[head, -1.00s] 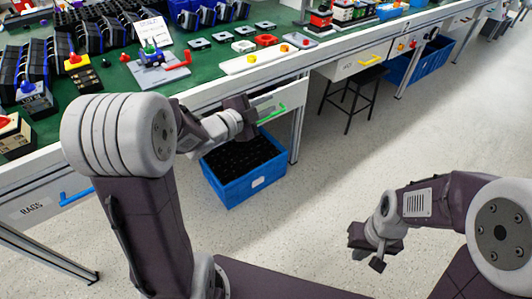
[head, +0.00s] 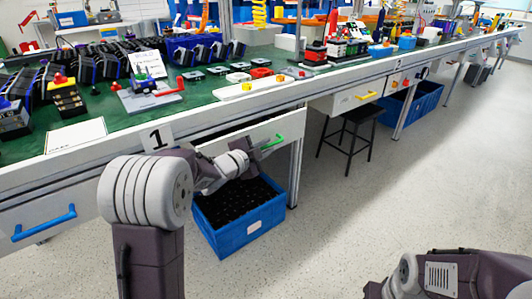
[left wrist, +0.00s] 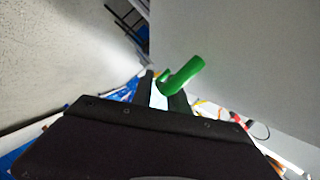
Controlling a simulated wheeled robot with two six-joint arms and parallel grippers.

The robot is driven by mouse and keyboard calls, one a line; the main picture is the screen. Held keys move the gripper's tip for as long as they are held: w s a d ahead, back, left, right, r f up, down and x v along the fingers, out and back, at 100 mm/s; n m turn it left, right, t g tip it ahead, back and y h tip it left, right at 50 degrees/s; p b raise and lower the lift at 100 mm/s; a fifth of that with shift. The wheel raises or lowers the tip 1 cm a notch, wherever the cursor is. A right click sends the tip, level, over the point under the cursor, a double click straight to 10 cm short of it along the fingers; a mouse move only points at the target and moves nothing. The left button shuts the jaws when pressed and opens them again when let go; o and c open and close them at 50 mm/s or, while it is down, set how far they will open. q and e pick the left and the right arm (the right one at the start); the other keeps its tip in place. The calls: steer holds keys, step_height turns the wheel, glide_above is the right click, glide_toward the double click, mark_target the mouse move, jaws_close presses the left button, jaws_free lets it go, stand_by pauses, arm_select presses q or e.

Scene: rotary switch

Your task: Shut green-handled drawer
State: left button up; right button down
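The green-handled drawer (head: 222,147) is under the near bench, with a dark gap above its white front, so it stands at least partly open. Its green handle (head: 273,142) is at the right of the front. My left gripper (head: 250,152) is at the drawer front, close to the handle. In the left wrist view the green handle (left wrist: 184,75) lies at the fingertips, with a light gap between the two dark fingers. The gripper looks open; contact with the handle is unclear. My right gripper (head: 374,290) is only partly in view at the bottom edge.
A blue crate (head: 240,222) of dark parts stands on the floor below the drawer. A black stool (head: 352,135) and a yellow-handled drawer (head: 345,101) are farther right. A blue-handled drawer (head: 85,212) is at left.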

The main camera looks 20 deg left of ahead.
arm_select(q)
steer(key=shift+w, duration=0.2)
jaws_close()
stand_by(1.3)
